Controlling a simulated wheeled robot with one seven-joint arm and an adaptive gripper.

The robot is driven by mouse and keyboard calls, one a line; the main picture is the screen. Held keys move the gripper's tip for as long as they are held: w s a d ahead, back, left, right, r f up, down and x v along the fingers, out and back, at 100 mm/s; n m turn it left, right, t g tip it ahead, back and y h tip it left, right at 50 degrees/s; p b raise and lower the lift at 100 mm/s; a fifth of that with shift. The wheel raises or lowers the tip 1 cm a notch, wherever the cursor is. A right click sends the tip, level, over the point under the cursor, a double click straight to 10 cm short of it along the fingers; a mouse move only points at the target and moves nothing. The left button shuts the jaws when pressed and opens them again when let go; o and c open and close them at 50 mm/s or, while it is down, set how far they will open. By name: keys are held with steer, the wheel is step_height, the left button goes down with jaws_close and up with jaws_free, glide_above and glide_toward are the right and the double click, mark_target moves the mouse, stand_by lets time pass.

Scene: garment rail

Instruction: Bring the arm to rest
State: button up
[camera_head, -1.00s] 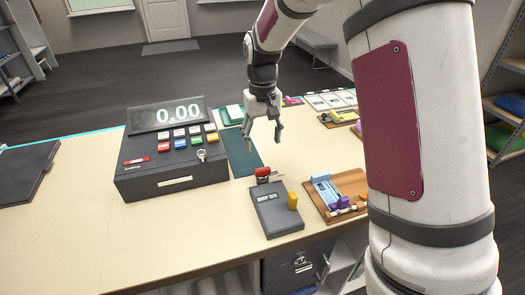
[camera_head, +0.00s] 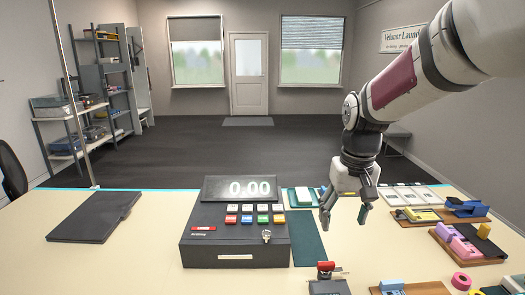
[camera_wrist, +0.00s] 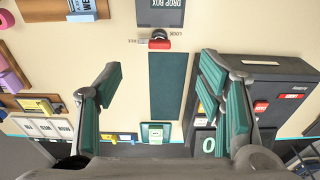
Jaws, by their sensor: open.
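My gripper (camera_head: 345,213) hangs from my arm above the counter, fingers pointing down, to the right of the cash register (camera_head: 236,240). In the wrist view its two fingers (camera_wrist: 165,95) are wide apart with nothing between them but the counter and a dark green mat (camera_wrist: 168,85) below. The green mat (camera_head: 307,238) also shows behind and left of the gripper in the head view. My arm reaches in from the upper right and is bent at the elbow.
The register shows 0.00, with a key in its front. Wooden trays (camera_head: 440,216) with small coloured items lie at right. A black folder (camera_head: 95,216) lies at left; counter around it is bare.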

steer(key=s+r+t, duration=0.2)
steer(key=s+r, duration=0.1)
steer(key=s, duration=0.8)
steer(key=s+r+t, duration=0.2)
steer(key=s+r, duration=0.2)
steer(key=s, duration=0.7)
steer(key=shift+s, duration=0.4)
